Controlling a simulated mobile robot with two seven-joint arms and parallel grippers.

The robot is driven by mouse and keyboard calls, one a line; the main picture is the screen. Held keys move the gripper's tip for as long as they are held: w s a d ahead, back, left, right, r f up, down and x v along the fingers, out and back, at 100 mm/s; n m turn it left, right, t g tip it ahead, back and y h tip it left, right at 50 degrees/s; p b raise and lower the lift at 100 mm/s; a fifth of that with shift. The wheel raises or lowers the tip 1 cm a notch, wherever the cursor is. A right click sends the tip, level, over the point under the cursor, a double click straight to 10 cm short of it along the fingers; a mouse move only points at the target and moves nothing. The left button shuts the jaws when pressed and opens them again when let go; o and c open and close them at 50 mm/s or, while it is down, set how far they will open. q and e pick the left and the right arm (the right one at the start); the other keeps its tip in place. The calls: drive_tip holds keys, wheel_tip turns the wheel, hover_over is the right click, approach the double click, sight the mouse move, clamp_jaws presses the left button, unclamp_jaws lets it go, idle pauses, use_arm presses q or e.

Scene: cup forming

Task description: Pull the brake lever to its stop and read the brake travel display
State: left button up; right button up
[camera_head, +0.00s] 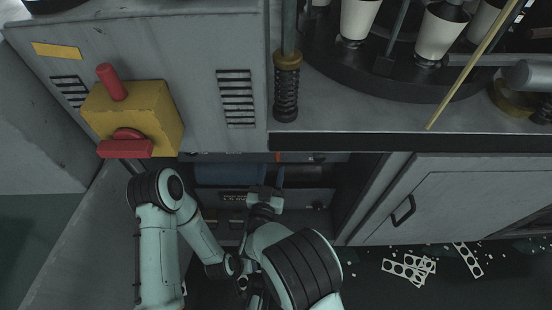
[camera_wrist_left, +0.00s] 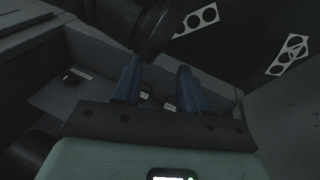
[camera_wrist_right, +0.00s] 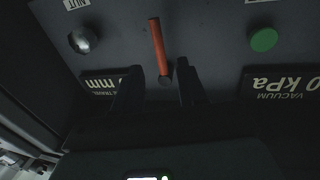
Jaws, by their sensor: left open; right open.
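The brake lever (camera_wrist_right: 158,48) is a short orange-red bar on a dark panel in the right wrist view. Its lower end lies between the finger outlines of my right gripper (camera_wrist_right: 160,82), which is open; I cannot tell if a finger touches it. In the head view the right gripper (camera_head: 271,180) reaches into the recess under the counter. The travel display (camera_wrist_right: 104,83), marked mm, appears upside down and partly covered by a finger; its number is not readable. My left gripper (camera_wrist_left: 158,75) is open and empty in its wrist view.
A vacuum display (camera_wrist_right: 283,84) in kPa, a green button (camera_wrist_right: 263,40) and a silver knob (camera_wrist_right: 82,40) flank the lever. A yellow box (camera_head: 135,112) with red controls is above left. Punched strips (camera_head: 408,268) lie on the floor. A cabinet door (camera_head: 440,200) is at right.

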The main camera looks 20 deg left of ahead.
sight(276, 159)
drive_tip(key=w, duration=0.5)
drive_tip(key=shift+w+a+b, duration=0.2)
drive_tip(key=shift+w+b, duration=0.05)
drive_tip(key=shift+b, duration=0.15)
use_arm(q)
drive_tip(key=shift+w+a+f, duration=0.25)
drive_tip(key=shift+w, duration=0.2)
drive_tip(key=shift+w+a+f, duration=0.2)
drive_tip(key=shift+w+f, duration=0.05)
drive_tip(key=shift+w, duration=0.15)
use_arm(e)
clamp_jaws()
